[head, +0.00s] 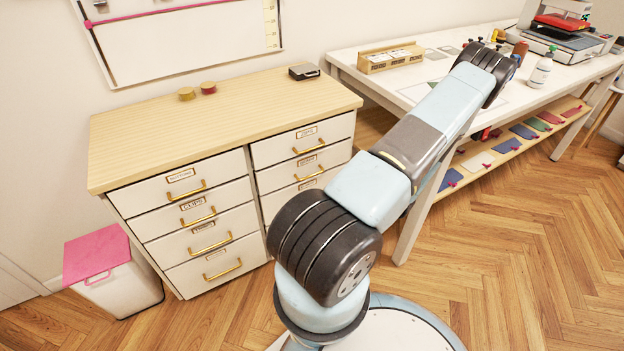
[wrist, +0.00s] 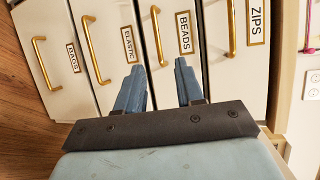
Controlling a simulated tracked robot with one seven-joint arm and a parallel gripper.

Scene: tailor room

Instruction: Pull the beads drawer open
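The beads drawer (wrist: 185,25) is a white front with a BEADS label and a brass bar handle (wrist: 157,35). It appears sideways in the wrist view, between the zips and elastic drawers. In the head view the beads drawer (head: 280,176) is second from the top in the right column, partly behind my arm, and looks shut. My gripper (wrist: 159,68) is open and empty. Its fingertips are spread to either side of the beads handle's lower end in the wrist view; how far they are from it is hard to tell. The head view does not show my gripper.
The zips drawer (wrist: 218,55) and elastic drawer (wrist: 108,60), each with a brass handle, lie on either side. The wooden cabinet top (head: 220,112) holds two small round tins and a dark box. A white worktable (head: 430,92) stands right. A pink-lidded bin (head: 118,287) stands left.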

